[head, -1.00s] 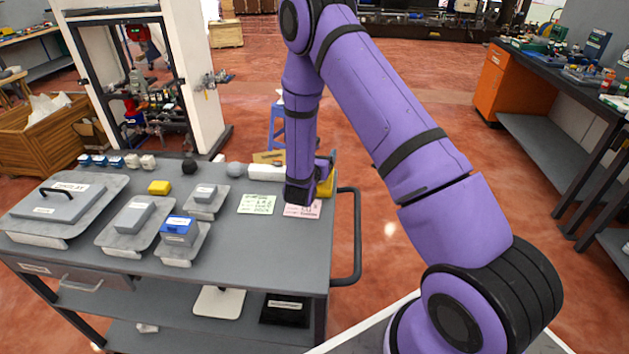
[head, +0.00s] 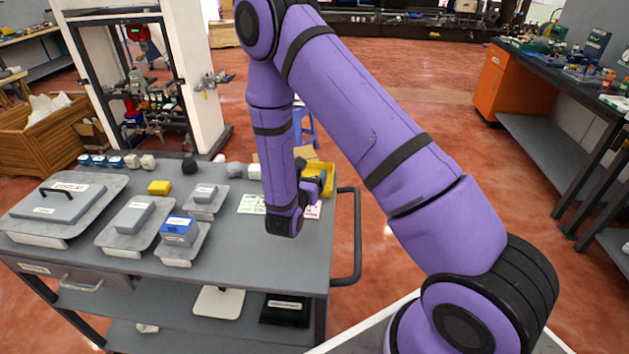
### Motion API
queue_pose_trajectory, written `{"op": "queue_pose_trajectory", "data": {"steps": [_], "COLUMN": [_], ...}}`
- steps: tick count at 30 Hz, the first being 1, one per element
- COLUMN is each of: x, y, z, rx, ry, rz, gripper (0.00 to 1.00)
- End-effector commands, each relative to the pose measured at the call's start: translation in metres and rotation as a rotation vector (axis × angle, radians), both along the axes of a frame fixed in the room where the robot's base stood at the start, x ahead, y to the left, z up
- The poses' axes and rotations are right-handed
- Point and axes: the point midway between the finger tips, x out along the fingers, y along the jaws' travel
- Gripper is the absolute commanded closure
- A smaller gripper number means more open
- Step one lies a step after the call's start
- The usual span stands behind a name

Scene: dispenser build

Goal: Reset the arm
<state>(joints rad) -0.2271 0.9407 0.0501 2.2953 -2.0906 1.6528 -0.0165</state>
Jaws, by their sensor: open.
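My arm reaches over the grey cart (head: 262,262) from the right, with its wrist bent down above the right part of the top. My gripper (head: 316,181) shows only as a small dark part beyond the wrist, in front of a yellow bin (head: 322,170). Its fingertips are mostly hidden, and I see nothing held in it.
Grey trays with blocks (head: 142,216), a blue-topped box (head: 179,229) and a lidded display tray (head: 66,202) fill the cart's left side. A yellow block (head: 159,187) and several small cubes stand behind. The cart's front right top is clear. A black handle (head: 356,235) juts out right.

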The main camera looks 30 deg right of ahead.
Motion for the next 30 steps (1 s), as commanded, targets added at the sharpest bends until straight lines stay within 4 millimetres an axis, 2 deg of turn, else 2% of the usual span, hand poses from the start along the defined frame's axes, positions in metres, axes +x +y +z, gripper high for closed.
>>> {"op": "queue_pose_trajectory", "data": {"steps": [9, 13, 20, 24, 30], "x": [0.000, -0.001, -0.020, -0.043, -0.083], "y": [-0.001, -0.008, -0.040, -0.059, -0.078], "z": [0.001, 0.016, 0.085, 0.126, 0.175], "rx": [0.001, 0.013, 0.104, 0.190, 0.344], "ry": [-0.001, -0.022, -0.121, -0.192, -0.297], "rz": [-0.003, -0.048, -0.279, -0.440, -0.654], "gripper": [0.20, 0.20, 0.20, 0.20, 0.20]}}
